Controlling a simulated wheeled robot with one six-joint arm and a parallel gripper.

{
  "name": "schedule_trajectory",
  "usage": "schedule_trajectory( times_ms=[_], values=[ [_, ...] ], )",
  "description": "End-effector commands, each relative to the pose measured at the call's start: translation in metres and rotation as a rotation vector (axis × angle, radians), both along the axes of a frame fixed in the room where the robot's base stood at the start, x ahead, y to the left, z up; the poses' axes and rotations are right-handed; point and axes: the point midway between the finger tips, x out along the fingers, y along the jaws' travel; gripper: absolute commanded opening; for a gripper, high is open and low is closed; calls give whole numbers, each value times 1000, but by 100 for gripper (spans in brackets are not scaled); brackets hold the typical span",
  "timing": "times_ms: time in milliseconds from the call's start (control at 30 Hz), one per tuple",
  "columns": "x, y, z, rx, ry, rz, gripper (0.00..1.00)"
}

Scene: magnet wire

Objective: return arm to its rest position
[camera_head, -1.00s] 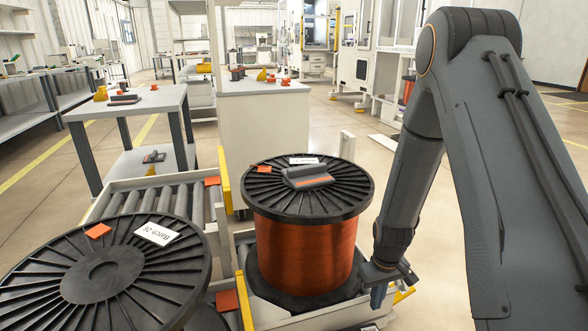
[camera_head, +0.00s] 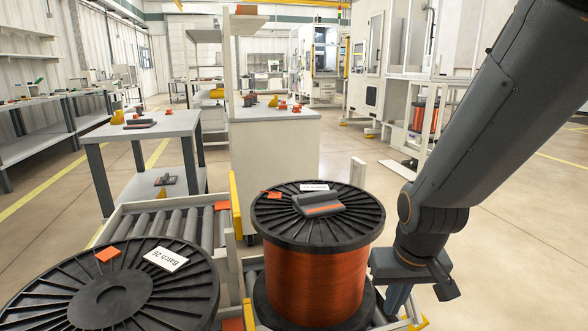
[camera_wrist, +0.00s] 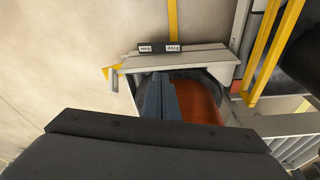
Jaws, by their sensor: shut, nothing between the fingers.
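My arm (camera_head: 500,120) comes down from the upper right in the head view. It is folded, with the wrist low beside the copper wire spool (camera_head: 315,285). My gripper (camera_head: 396,301) points down just right of the spool, apart from its top disc, and is partly cut off by the frame's bottom edge. In the wrist view my gripper's fingers (camera_wrist: 162,85) are together and empty. They hang in front of the spool's copper winding (camera_wrist: 200,100); I cannot tell the gap. A dark grey and orange tool (camera_head: 318,205) lies on the spool's black top.
Another black-topped spool (camera_head: 110,295) with a "Batch 26" label (camera_head: 166,259) stands at left front. A roller conveyor (camera_head: 170,228) lies behind it. A grey table (camera_head: 185,122) and white cabinet (camera_head: 275,155) stand beyond. Open floor (camera_head: 500,250) lies right of my arm.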

Motion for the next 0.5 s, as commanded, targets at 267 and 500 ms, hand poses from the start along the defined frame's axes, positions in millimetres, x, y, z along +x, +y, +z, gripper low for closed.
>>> schedule_trajectory(
  times_ms=[267,500],
  values=[
    [-20,55,21,25,21,102,0],
    [-55,118,45,58,65,244,0]
  ],
)
